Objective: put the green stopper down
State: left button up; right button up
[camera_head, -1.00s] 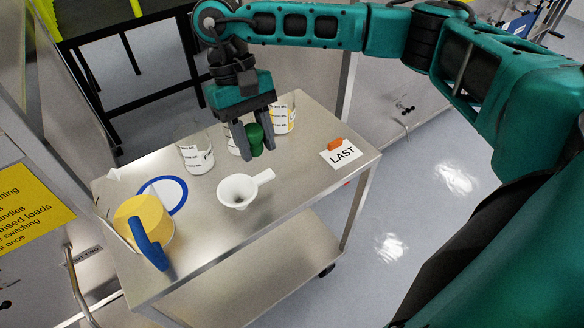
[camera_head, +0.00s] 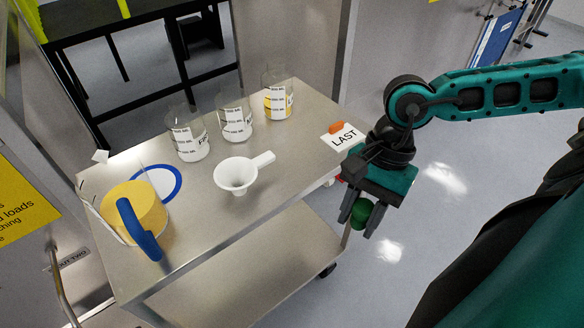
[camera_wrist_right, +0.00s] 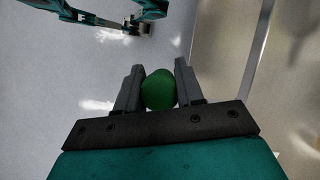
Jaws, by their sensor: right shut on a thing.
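The green stopper (camera_head: 362,211) is between the fingers of my right gripper (camera_head: 363,217). The gripper is shut on it and points down. In the head view they are off the right side of the steel cart (camera_head: 295,150), with grey floor behind them. In the right wrist view the stopper (camera_wrist_right: 159,90) shows as a round green knob between both fingers, and its underside is hidden. My left gripper is out of the head view. A teal arm part with a dark end shows at the top of the right wrist view, too small to read.
On the cart stand three glass beakers (camera_head: 236,125), the far one with yellow contents. A white funnel (camera_head: 237,177), a blue ring (camera_head: 178,184), a yellow vessel with a blue handle (camera_head: 137,226) and a LAST card (camera_head: 343,138) with an orange piece share the top. The front right top is clear.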

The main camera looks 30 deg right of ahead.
jog(key=shift+w, duration=0.2)
send_near(287, 173)
jog(key=s+f, duration=0.1)
jog(key=s+a+f, duration=0.1)
jog(key=s+f, duration=0.2)
jog(key=s, duration=0.1)
jog(key=shift+s+a+f+p, duration=0.15)
jog(key=shift+a+f+p, duration=0.25)
jog(key=w, duration=0.4)
jog(key=shift+w+a, duration=0.2)
jog(key=shift+w+f, duration=0.1)
jog(key=shift+w, duration=0.15)
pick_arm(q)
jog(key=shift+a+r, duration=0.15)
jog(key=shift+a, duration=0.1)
pick_arm(e)
jog(key=shift+s+f, duration=0.1)
jog(key=shift+f, duration=0.15)
jog(key=shift+f, duration=0.2)
jog(key=o, duration=0.9)
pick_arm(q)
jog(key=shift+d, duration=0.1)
pick_arm(e)
jog(key=shift+o, duration=0.5)
